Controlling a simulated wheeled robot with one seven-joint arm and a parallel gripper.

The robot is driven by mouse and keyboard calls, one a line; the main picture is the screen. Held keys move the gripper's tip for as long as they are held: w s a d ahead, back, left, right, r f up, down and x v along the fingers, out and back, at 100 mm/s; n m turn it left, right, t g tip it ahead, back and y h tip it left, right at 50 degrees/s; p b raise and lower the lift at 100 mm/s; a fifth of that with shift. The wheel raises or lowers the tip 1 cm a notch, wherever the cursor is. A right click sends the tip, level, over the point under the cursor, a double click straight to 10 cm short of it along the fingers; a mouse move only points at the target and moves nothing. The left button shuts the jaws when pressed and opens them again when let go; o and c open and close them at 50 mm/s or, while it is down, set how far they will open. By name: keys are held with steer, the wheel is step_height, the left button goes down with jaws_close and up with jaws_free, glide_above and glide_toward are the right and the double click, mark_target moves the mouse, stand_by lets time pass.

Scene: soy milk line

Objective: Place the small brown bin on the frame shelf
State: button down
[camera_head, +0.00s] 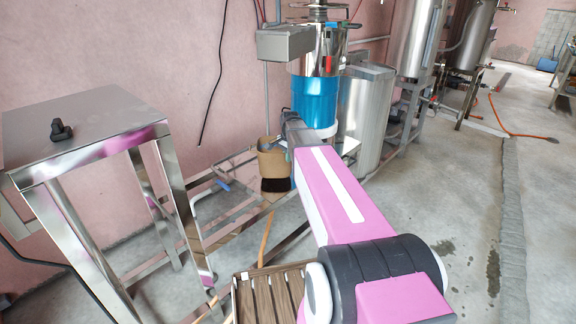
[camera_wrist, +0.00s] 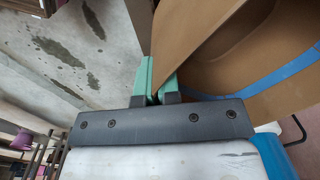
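The small brown bin (camera_head: 271,158) is in the middle of the head view, at the far end of my arm, with its lower part dark. In the wrist view the bin (camera_wrist: 205,35) fills the upper right, and I look into its open top, where a blue band crosses. My gripper (camera_wrist: 154,82) has its green-tipped fingers close together on either side of the bin's wall at the rim, so it is shut on the bin. The low steel frame shelf (camera_head: 214,205) lies left of and below the bin. I cannot tell whether the bin touches it.
A steel table (camera_head: 80,120) with a small black object on top stands at the left. A blue and steel machine (camera_head: 315,95) stands just behind the bin. A slatted wooden crate (camera_head: 268,295) is at the front. The floor at the right is open.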

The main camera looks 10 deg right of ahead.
mark_target(288, 164)
steer(key=shift+f, duration=2.1)
steer(key=c, duration=1.3)
jaws_free()
steer(key=shift+c, duration=0.2)
step_height(288, 164, up, 11)
steer(key=s+a+f+n, duration=0.2)
steer(key=s+f+n, duration=0.3)
steer(key=s+f, duration=0.3)
steer(key=s+a+f+n, duration=0.2)
steer(key=s+f+n, duration=0.4)
steer(key=s, duration=0.9)
steer(key=shift+a+f+g, duration=0.25)
steer(key=shift+f+g, duration=0.05)
steer(key=shift+f, duration=0.6)
